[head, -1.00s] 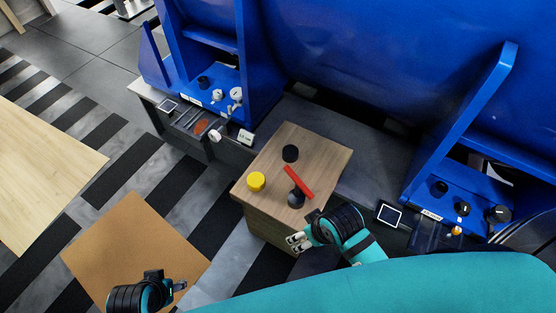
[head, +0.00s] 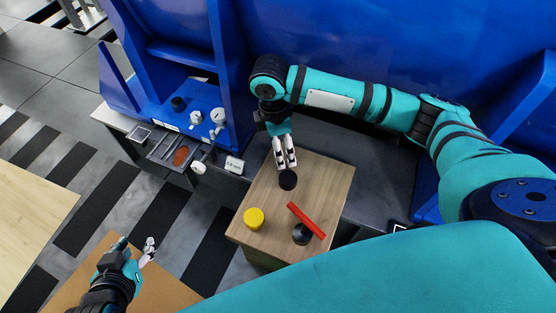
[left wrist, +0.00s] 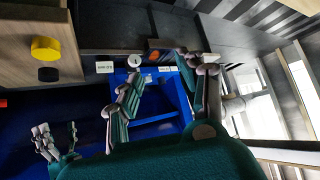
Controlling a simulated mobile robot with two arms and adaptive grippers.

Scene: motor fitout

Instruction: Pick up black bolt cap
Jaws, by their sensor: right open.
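The black bolt cap (head: 288,180) is a short round disc on top of the wooden box. It also shows in the left wrist view (left wrist: 48,74), near the box edge. My right gripper (head: 287,166) points down over the cap's far edge with its fingers apart. In the head view the fingertips overlap the cap's rim, and I cannot tell whether they touch it. My left gripper (head: 148,248) is far from the cap, at lower left. Its fingers (left wrist: 163,95) are spread and empty in the left wrist view.
The wooden box (head: 262,200) also carries a yellow cap (head: 254,218) and a red bar (head: 306,220) by a dark round piece (head: 302,235). Blue machinery (head: 170,70) with gauges stands behind. A dark ledge (head: 330,145) runs behind the box.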

